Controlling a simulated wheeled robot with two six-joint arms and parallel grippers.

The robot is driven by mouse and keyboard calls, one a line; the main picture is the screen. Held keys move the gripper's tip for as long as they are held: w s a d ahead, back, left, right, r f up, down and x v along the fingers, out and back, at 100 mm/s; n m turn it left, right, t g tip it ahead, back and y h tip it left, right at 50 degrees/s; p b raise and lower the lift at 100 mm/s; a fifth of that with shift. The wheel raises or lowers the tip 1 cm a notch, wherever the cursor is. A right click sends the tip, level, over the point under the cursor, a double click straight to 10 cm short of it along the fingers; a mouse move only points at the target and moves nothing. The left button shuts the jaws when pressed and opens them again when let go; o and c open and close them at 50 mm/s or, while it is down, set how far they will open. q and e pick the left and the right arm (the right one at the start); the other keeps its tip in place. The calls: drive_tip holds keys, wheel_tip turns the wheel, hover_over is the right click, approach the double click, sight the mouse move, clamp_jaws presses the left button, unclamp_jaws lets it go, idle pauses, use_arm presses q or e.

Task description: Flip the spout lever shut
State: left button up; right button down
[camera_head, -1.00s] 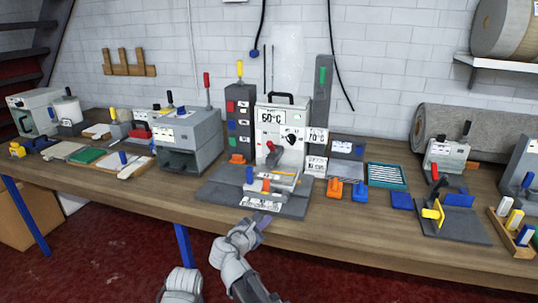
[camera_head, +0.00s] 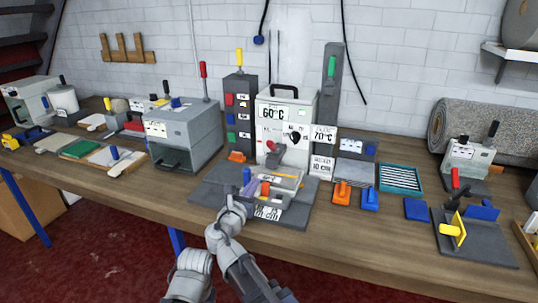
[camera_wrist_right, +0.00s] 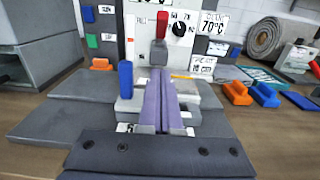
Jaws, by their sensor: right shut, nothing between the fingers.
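The white machine (camera_head: 277,112) marked 60°C stands at the back of the dark base plate (camera_head: 212,193). A short lever with a red tip (camera_head: 269,146) sits low on its front over a grey spout. In the right wrist view the red lever (camera_wrist_right: 161,26) stands upright above the grey spout block (camera_wrist_right: 160,53). My right gripper (camera_head: 250,187) is shut and empty, over the fixture in front of the machine. Its purple fingers (camera_wrist_right: 160,105) point towards the spout, apart from the lever, and hide part of the fixture.
A blue upright handle (camera_wrist_right: 126,80) stands just left of my right fingers. A grey tower (camera_head: 239,118) with coloured tabs flanks the machine. Orange (camera_head: 342,192) and blue (camera_head: 370,199) clips lie to the right.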

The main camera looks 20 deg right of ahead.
approach(272, 150)
wheel_tip(272, 150, down, 2)
drive_tip(key=w+d, duration=0.1)
drive_tip(key=w, duration=0.1)
drive_tip(key=shift+w+d+r+p, duration=1)
drive_tip(key=shift+w+r+p, duration=0.2)
drive_tip(key=shift+p, duration=0.25)
